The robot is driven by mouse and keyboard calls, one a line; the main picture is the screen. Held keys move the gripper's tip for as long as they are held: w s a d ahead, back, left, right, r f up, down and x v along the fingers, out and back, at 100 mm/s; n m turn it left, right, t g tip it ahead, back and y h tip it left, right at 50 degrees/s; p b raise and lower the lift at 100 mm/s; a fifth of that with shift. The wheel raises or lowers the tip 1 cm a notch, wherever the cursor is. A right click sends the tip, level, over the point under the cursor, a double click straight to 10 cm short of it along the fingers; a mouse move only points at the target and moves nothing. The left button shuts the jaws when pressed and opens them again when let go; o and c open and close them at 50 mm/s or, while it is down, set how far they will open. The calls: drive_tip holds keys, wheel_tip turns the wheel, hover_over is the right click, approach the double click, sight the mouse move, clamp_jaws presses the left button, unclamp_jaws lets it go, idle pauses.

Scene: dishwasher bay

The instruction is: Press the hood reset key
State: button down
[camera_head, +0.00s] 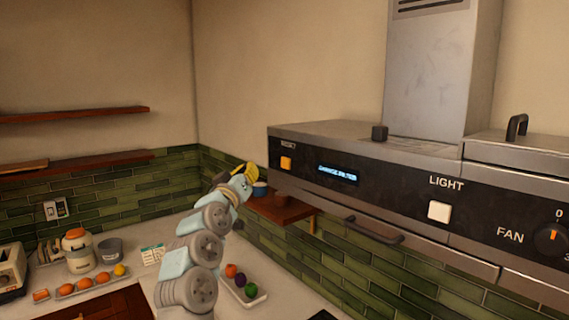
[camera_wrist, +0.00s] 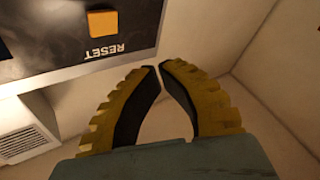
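The hood reset key (camera_head: 286,163) is an orange square button under the word RESET, at the left end of the dark panel of the range hood (camera_head: 400,202). In the wrist view the orange key (camera_wrist: 102,21) is at the upper left, with its label upside down. My gripper (camera_head: 250,168) is left of the hood's end in the head view, apart from the key. In the wrist view my gripper (camera_wrist: 158,67) has yellow fingers with black pads. The tips are together and nothing is between them.
A handle bar (camera_head: 372,231) sticks out below. A wooden shelf (camera_head: 282,208) is by the gripper. A tray with produce (camera_head: 243,290) lies on the counter.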

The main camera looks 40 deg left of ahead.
sight(286, 163)
drive_tip(key=w+d+b, duration=0.1)
drive_tip(key=w+d, duration=0.1)
drive_tip(key=w, duration=0.5)
drive_tip(key=shift+b, duration=0.35)
drive_tip(key=shift+w+d+b, duration=0.15)
drive_tip(key=shift+w+b, duration=0.45)
idle(1.4)
drive_tip(key=shift+w+d, duration=0.1)
drive_tip(key=shift+w, duration=0.35)
idle(0.6)
drive_tip(key=shift+s, duration=0.1)
drive_tip(key=shift+s+a+b, duration=0.2)
drive_tip(key=shift+s+b, duration=0.4)
drive_tip(key=shift+s, duration=0.15)
